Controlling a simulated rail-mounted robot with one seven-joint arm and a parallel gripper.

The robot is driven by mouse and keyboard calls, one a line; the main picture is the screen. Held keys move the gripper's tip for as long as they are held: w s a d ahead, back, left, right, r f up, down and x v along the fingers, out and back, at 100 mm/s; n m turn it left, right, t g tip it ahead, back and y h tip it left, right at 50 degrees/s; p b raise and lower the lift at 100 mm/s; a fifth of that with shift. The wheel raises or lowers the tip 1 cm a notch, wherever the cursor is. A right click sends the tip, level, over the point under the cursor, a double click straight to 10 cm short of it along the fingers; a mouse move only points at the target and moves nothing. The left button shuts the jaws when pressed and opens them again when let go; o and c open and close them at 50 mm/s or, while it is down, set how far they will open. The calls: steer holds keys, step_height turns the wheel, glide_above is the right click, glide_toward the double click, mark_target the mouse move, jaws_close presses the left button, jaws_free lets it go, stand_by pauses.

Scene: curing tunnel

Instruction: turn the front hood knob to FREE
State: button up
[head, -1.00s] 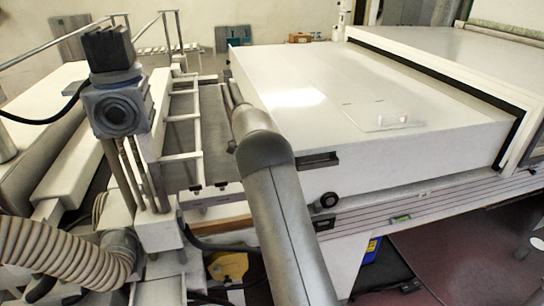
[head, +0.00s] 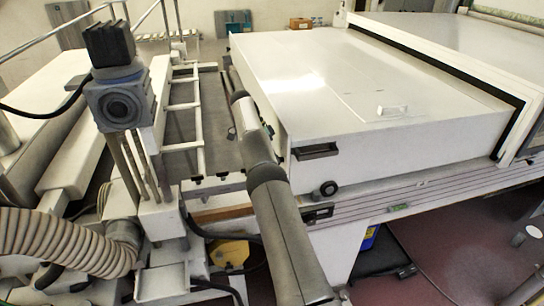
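The black round knob (head: 328,188) sits low on the near face of the white hood (head: 400,148), close to its left corner. It has a paler centre. Its markings are too small to read, so I cannot tell which setting it points to. My grey arm passes just left of the knob, apart from it in the picture, and reaches back along the hood's left side. My gripper cannot be made out; the far end of the arm runs beside the hood.
A dark recessed handle (head: 316,151) is above the knob. A striped rail (head: 440,196) with a small green level (head: 399,208) runs below. A ribbed hose (head: 60,250) and a post with a grey boxy head (head: 118,100) stand left. Floor shows at lower right.

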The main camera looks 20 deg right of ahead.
steer(key=shift+a, duration=0.1)
stand_by(0.3)
steer(key=o, duration=1)
steer(key=shift+w+r+t, duration=0.15)
steer(key=shift+r+t, duration=0.05)
steer(key=shift+t, duration=0.1)
